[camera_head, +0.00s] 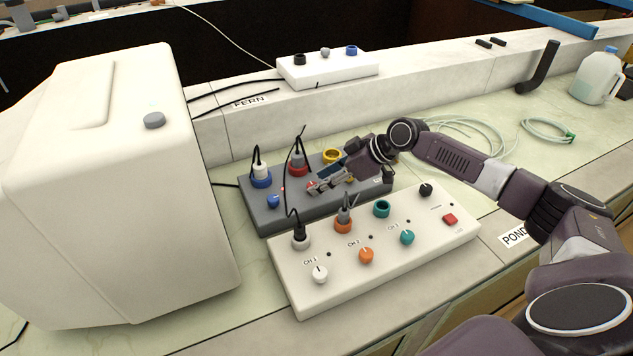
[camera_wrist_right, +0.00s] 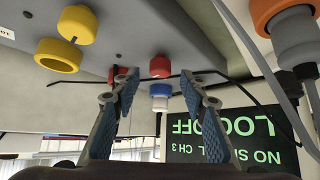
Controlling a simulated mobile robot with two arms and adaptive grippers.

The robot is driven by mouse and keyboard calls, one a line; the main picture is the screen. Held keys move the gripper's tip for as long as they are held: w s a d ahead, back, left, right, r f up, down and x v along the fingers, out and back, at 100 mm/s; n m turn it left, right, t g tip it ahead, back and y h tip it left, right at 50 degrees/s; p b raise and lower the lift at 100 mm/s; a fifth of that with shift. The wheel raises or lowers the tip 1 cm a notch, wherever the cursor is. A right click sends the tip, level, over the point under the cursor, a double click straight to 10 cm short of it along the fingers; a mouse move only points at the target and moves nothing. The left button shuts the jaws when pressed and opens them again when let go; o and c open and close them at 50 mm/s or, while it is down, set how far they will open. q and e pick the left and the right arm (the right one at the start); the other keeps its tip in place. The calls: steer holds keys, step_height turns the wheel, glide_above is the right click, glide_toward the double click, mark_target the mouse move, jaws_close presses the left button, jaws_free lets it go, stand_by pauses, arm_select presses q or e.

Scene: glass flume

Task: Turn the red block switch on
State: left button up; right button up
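The red block switch (camera_head: 449,219) is a small red rocker at the right end of the white control box (camera_head: 376,281); its on or off position cannot be told. My right gripper (camera_head: 314,188) is away from it, over the grey box (camera_head: 262,222), at its red knob (camera_head: 311,186). In the right wrist view my right gripper (camera_wrist_right: 160,82) has its two fingers apart, with a red knob (camera_wrist_right: 160,66) in line with the gap. Contact cannot be told. My left gripper is not in view.
Plugs with black cables stand up from both boxes. A large white machine (camera_head: 90,200) is at the left; a dark screen (camera_wrist_right: 222,135) shows in the wrist view. A small white box (camera_head: 330,70) sits on the back ledge. Coiled tubing (camera_head: 548,130) and a jug (camera_head: 597,78) lie right.

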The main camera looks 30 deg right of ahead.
steer(key=shift+x, duration=0.95)
steer(key=shift+w+f, duration=0.1)
steer(key=shift+f, duration=0.05)
